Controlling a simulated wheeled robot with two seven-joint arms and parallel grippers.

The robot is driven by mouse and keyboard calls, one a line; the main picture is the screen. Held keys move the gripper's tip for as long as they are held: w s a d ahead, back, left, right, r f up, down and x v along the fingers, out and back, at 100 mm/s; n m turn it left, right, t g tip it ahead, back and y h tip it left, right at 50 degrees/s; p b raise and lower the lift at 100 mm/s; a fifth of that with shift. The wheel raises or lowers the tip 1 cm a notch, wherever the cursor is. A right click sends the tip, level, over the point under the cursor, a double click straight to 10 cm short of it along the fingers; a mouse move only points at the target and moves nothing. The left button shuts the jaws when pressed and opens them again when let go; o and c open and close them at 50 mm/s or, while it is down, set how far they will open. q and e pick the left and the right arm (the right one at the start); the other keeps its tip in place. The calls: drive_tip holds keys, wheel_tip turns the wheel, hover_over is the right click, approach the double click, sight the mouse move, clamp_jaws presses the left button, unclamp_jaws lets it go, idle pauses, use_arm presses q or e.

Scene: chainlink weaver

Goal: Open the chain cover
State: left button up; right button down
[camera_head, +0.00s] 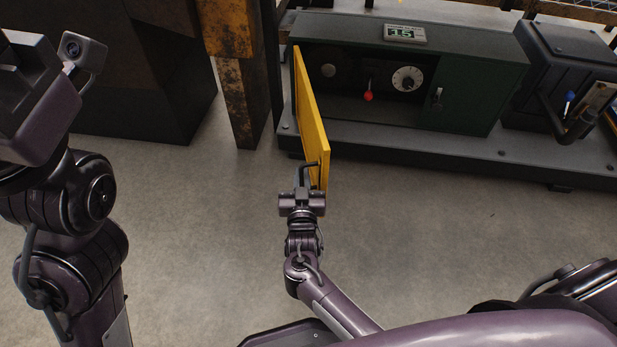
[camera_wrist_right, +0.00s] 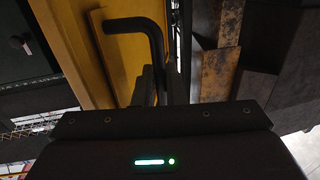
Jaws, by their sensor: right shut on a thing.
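The chain cover is a yellow door (camera_head: 311,120) hinged at its left edge on the dark green machine cabinet (camera_head: 462,85). It stands swung open, roughly square to the cabinet front. Its black handle (camera_head: 309,165) is near the free end; in the right wrist view the bent black handle (camera_wrist_right: 135,24) shows against the yellow panel (camera_wrist_right: 122,65). My right gripper (camera_head: 303,187) is shut on the handle, its fingers (camera_wrist_right: 152,88) at the handle's lower part. The grip itself is partly hidden. My left arm is at the left; its fingertips are not clearly seen.
The open bay shows a red-knobbed lever (camera_head: 368,95) and a white dial (camera_head: 407,78). A small display (camera_head: 404,33) sits on top. A rusty post (camera_head: 238,85) stands just left of the cover. A black machine with a crank (camera_head: 565,75) is at right. The floor in front is clear.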

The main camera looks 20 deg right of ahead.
drive_tip(key=shift+w+a+r, duration=0.1)
drive_tip(key=shift+w+a, duration=0.05)
drive_tip(key=shift+w, duration=0.05)
drive_tip(key=c, duration=1.7)
unclamp_jaws()
drive_tip(key=shift+o, duration=0.3)
